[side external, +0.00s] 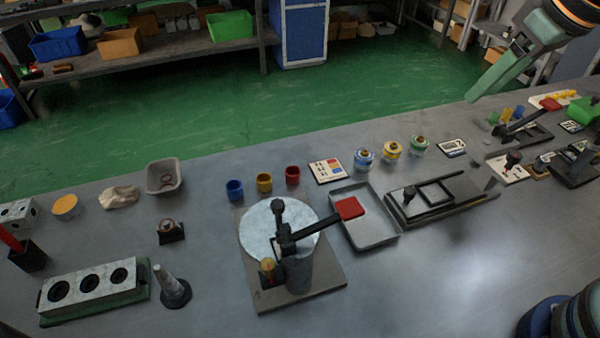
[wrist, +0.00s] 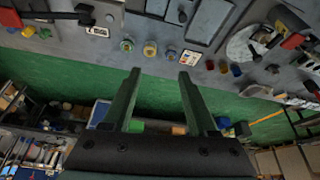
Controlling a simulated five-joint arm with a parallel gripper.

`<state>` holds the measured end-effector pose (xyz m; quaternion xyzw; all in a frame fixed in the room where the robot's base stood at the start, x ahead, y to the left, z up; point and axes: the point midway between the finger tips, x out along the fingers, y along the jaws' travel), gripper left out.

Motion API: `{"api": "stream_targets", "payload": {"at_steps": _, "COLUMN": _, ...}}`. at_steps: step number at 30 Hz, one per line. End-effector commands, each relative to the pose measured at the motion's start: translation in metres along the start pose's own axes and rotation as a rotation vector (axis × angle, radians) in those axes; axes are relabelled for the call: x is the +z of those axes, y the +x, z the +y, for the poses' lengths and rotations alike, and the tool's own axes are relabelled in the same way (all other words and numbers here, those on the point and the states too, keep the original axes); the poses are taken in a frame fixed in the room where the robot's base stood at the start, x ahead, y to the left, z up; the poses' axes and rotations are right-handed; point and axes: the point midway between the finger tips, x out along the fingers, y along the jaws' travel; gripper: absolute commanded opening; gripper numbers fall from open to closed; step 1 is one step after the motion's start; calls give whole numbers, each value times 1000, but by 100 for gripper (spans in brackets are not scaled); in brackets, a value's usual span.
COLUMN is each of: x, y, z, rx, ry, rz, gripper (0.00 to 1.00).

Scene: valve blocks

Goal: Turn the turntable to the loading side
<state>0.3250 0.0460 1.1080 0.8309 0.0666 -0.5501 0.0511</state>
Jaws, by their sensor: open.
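The turntable (side external: 254,222) is a pale, marbled round disc on a grey square base plate (side external: 325,281), left of centre in the side view. Black parts and a grey cylinder stand over it and hide some of its surface. A dark arm with a red end pad (side external: 348,207) reaches right from it. A yellow-topped piece (side external: 267,266) sits at its front. The disc also shows at the upper right of the wrist view (wrist: 238,46). My gripper (wrist: 160,73) is open and empty, its green fingers apart. In the side view it is high at the upper right, far from the turntable.
A shallow grey tray (side external: 372,236) lies right of the turntable. Blue (side external: 235,190), yellow (side external: 264,182) and red (side external: 292,175) cups stand behind it. A dark slide fixture (side external: 470,202) is farther right. A holed block (side external: 92,290) and grey cone (side external: 172,288) are left.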

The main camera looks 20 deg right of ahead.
Motion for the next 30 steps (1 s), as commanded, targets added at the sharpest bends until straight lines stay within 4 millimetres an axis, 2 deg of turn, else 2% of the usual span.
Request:
{"api": "stream_targets", "payload": {"at_steps": 1, "x": -14, "y": 2, "z": -14, "rx": -17, "ry": -46, "rz": -28, "gripper": 59}}
{"api": "stream_targets", "payload": {"at_steps": 6, "x": -52, "y": 11, "z": -58, "rx": -58, "ry": -181, "rz": -101, "gripper": 59}}
{"api": "stream_targets", "payload": {"at_steps": 11, "x": -78, "y": 26, "z": -109, "rx": -92, "ry": -311, "rz": -169, "gripper": 59}}
{"api": "stream_targets", "payload": {"at_steps": 15, "x": -92, "y": 45, "z": -158, "rx": -117, "ry": -426, "rz": -228, "gripper": 59}}
{"api": "stream_targets", "payload": {"at_steps": 19, "x": -96, "y": 65, "z": -207, "rx": -136, "ry": -532, "rz": -281, "gripper": 59}}
{"api": "stream_targets", "payload": {"at_steps": 24, "x": -88, "y": 89, "z": -263, "rx": -152, "ry": -653, "rz": -339, "gripper": 59}}
{"api": "stream_targets", "payload": {"at_steps": 27, "x": -82, "y": 100, "z": -284, "rx": -157, "ry": -700, "rz": -361, "gripper": 59}}
{"api": "stream_targets", "payload": {"at_steps": 30, "x": -77, "y": 105, "z": -297, "rx": -160, "ry": -728, "rz": -374, "gripper": 59}}
